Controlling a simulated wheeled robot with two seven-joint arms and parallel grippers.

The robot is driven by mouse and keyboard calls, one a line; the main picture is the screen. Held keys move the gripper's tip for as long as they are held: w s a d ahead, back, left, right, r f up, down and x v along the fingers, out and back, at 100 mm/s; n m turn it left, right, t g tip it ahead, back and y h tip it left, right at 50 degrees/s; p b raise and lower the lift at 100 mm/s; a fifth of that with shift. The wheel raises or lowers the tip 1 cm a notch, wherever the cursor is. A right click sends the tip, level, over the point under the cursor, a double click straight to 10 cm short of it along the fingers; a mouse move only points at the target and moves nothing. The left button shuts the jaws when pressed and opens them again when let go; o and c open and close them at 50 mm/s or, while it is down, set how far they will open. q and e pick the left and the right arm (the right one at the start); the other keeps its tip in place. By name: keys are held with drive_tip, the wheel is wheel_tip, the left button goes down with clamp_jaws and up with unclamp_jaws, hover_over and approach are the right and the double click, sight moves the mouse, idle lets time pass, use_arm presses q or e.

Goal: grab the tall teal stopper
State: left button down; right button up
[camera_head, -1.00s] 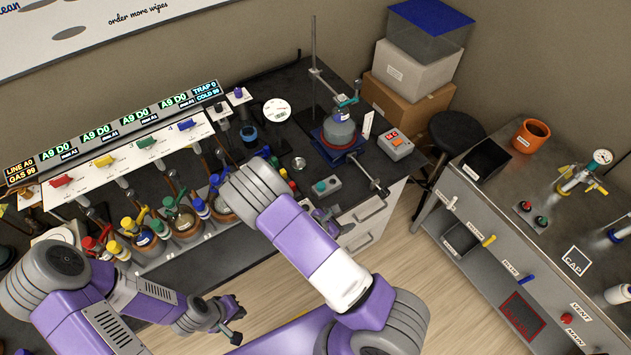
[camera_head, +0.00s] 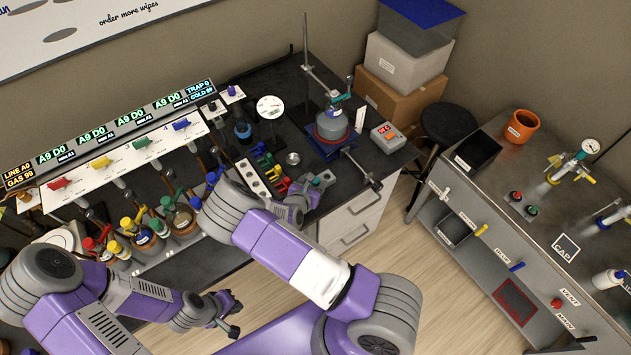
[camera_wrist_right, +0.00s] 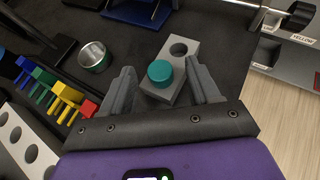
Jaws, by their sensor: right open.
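The teal stopper (camera_wrist_right: 160,72) is a round cap seated in one hole of a small grey block (camera_wrist_right: 180,50); another hole of the block is empty. My right gripper (camera_wrist_right: 162,66) is open, with one finger on each side of the stopper in the right wrist view. Whether the fingers touch it I cannot tell. In the head view my right gripper (camera_head: 316,186) is over the bench's front right part and hides most of the block and stopper. My left gripper (camera_head: 231,314) is open and empty, low over the floor in front of the bench.
A rack of coloured clips (camera_wrist_right: 50,88), a metal cup (camera_wrist_right: 93,56) and a white holed strip (camera_wrist_right: 25,140) lie left of the block. A flask stand (camera_head: 331,128) and a grey control box (camera_head: 387,137) stand behind. A side cabinet (camera_head: 520,215) is at right.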

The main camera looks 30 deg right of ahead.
drive_tip(key=c, duration=1.1)
